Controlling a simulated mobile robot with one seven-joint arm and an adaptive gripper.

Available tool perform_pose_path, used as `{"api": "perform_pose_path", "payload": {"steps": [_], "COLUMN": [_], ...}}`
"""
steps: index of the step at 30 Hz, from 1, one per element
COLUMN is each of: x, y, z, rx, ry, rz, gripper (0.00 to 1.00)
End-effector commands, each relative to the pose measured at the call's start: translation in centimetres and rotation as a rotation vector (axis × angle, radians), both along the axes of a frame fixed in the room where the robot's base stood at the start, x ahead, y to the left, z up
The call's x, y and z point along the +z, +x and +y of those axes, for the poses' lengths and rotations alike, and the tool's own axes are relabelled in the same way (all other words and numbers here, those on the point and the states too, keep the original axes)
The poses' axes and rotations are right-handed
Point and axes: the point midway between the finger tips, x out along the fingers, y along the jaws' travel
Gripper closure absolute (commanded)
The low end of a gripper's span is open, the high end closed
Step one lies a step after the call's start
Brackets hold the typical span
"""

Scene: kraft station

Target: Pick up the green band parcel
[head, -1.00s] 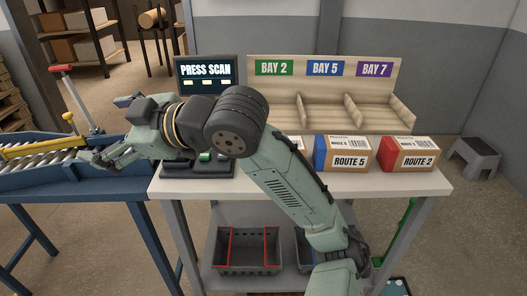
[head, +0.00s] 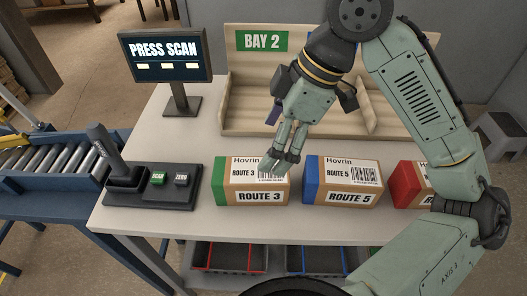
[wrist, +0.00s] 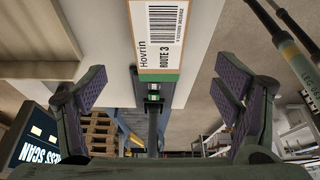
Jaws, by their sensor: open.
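The green band parcel (head: 250,183) is a brown carton with a green end and a label reading ROUTE 3. It lies on the white table in the head view, left of the other two parcels. In the wrist view its labelled top (wrist: 156,40) shows at the upper middle, between and beyond my fingers. My gripper (head: 278,163) hangs over the right part of this parcel, fingers pointing down. In the wrist view my gripper (wrist: 163,95) is open, its two dark-padded fingers wide apart with nothing between the pads. Whether the fingertips touch the parcel cannot be told.
A blue band parcel (head: 343,182) stands close to the right, then a red one (head: 408,185) partly behind my arm. A wooden bay rack (head: 245,118) stands behind. The scanner console (head: 150,186) and PRESS SCAN screen (head: 166,55) are left. Clear white table (head: 160,235) lies in front.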

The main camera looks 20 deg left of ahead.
Motion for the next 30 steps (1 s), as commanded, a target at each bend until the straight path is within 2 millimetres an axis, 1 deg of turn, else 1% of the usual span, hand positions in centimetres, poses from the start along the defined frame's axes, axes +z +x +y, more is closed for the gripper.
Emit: {"api": "perform_pose_path", "payload": {"steps": [5,10,12,15,20,30], "x": [-0.6,-2.8,-4.5,-5.3,-5.9,-9.9], "y": [-0.1,-0.5,-0.5,-0.7,-0.8,-1.5], "z": [0.1,1.0,1.4,1.9,2.2,3.7], "rx": [0.000,0.001,0.000,-0.001,-0.001,0.001], "ry": [-0.002,-0.002,-0.002,-0.001,-0.001,-0.002], "rz": [0.003,0.002,0.000,0.000,0.000,0.000], "gripper": [0.17,0.17,0.17,0.17,0.17,0.17]}}
